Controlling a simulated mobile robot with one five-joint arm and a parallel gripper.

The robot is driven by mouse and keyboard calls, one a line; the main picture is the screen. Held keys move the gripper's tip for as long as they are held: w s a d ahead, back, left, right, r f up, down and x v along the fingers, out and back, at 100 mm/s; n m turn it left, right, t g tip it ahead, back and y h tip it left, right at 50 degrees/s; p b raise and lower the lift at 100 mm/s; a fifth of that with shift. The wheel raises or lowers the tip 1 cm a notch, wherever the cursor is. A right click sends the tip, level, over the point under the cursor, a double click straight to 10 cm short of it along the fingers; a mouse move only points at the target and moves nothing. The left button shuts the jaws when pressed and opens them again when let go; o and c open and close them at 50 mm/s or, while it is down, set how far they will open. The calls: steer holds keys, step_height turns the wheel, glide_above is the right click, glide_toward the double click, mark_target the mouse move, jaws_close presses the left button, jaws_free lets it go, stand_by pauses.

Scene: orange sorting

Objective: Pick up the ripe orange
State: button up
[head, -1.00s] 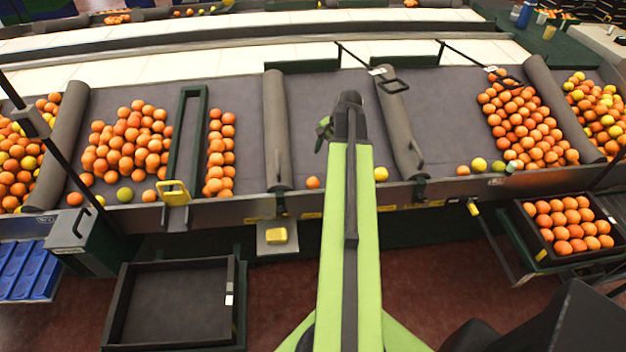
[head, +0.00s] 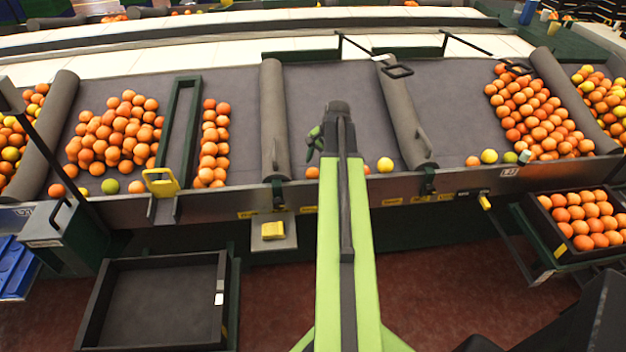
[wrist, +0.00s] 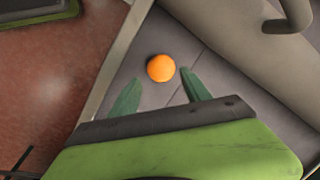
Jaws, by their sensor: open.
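A single ripe orange (head: 312,172) lies on the grey belt near its front edge, just left of my arm in the head view. In the wrist view, an orange (wrist: 160,68) lies alone on the grey surface, just beyond the two green fingertips and between their lines. My gripper (wrist: 160,90) is open with nothing between its fingers. In the head view my gripper (head: 315,140) shows only partly, above the belt close to the orange; the arm hides the rest.
A grey roller (head: 275,120) stands left of the orange and another (head: 405,115) to the right. A yellow fruit (head: 385,165) lies right of my arm, beside a partly hidden orange (head: 366,170). Orange piles lie farther off. An empty black tray (head: 150,262) sits below the belt's front edge.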

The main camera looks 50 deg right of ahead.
mark_target(315, 170)
steer(key=b+x, duration=0.4)
steer(key=x, duration=0.1)
steer(key=shift+d+f+b, duration=0.15)
steer(key=shift+b, duration=0.25)
steer(key=shift+r, duration=0.2)
steer(key=shift+w, duration=0.1)
steer(key=c, duration=1.2)
steer(key=shift+r+p, duration=0.1)
steer(key=shift+p, duration=0.2)
steer(key=p+v, duration=0.5)
steer(key=shift+w+d+r, duration=0.1)
steer(key=shift+w+r, duration=0.05)
steer(key=shift+w, duration=0.1)
steer(key=s+d+r+p, duration=0.1)
steer(key=s+r+p, duration=0.1)
steer(key=s, duration=0.1)
steer(key=s+d+r+p, duration=0.1)
steer(key=s+d, duration=0.1)
steer(key=s, duration=0.1)
steer(key=s+d+r+p, duration=0.2)
steer(key=s, duration=0.1)
steer(key=shift+s+r+p, duration=0.3)
steer(key=shift+r+p, duration=0.05)
